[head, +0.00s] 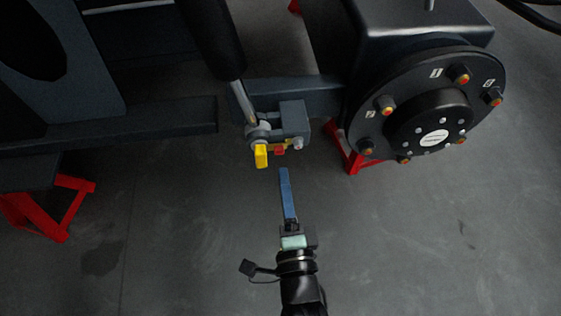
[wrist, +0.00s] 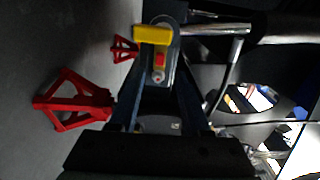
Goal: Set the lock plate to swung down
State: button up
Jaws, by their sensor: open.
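A small yellow plate (head: 261,156), which looks like the lock plate, sits at the rod end joint under the dark cylinder. A small red piece (head: 280,151) is just right of it. In the wrist view the yellow plate (wrist: 152,34) lies crosswise at the top of the joint, with the red piece (wrist: 158,62) below it. I cannot tell the plate's swing position for sure. My gripper (head: 285,172) has blue fingers and points at the joint from below, apart from it. In the wrist view my gripper (wrist: 160,85) is open and empty, its fingers either side of the joint's line.
A large wheel hub (head: 432,110) with bolts stands right of the joint. The cylinder (head: 212,38) comes down from above. A dark beam (head: 150,125) runs to the left. Red stands (head: 45,208) support the chassis. The floor around my arm is clear.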

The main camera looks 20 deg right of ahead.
aim_at(280, 153)
jog(key=shift+b+x, duration=0.75)
jog(key=shift+x, duration=2.25)
jog(key=shift+f, duration=0.1)
grip_shut()
